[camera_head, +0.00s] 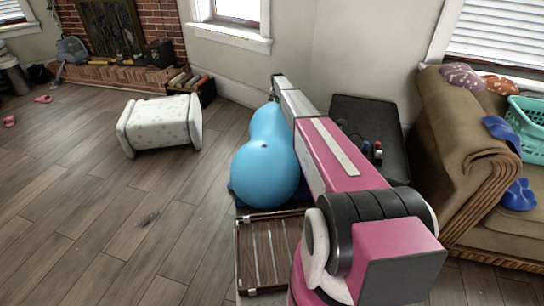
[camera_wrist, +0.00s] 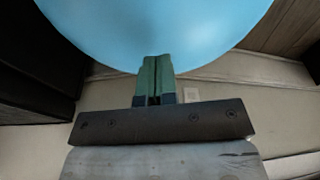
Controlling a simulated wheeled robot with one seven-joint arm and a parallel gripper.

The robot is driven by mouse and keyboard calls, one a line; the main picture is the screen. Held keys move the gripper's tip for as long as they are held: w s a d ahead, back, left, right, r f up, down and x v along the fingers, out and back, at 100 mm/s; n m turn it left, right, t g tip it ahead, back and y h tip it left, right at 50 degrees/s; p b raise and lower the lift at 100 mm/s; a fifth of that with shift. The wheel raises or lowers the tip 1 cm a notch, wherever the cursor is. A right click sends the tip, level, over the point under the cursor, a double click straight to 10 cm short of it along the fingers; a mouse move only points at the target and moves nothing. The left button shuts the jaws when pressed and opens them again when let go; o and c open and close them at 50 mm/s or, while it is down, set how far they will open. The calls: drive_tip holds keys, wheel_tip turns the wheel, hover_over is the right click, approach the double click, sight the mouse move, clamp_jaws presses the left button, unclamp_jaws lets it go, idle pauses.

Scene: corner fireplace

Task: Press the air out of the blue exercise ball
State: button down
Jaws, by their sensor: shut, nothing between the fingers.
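The blue exercise ball (camera_head: 264,174) is peanut-shaped, with two round lobes. In the wrist view, the ball (camera_wrist: 155,28) fills the top of the picture. My gripper (camera_wrist: 156,62) has green fingers that are shut together and empty. The fingertips overlap the ball's lower edge in that view; I cannot tell whether they touch it. In the head view the fingers are hidden at the far end of the arm.
A dark slatted wooden rack (camera_head: 262,252) lies in front of the ball. A black padded box (camera_head: 368,128) and a brown sofa (camera_head: 455,165) are to the right. The wall is close behind; the left floor is mostly clear.

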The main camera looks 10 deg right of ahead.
drive_tip(key=shift+f, duration=1.05)
drive_tip(key=shift+s+f, duration=0.15)
drive_tip(key=shift+f, duration=0.1)
idle(6.7)
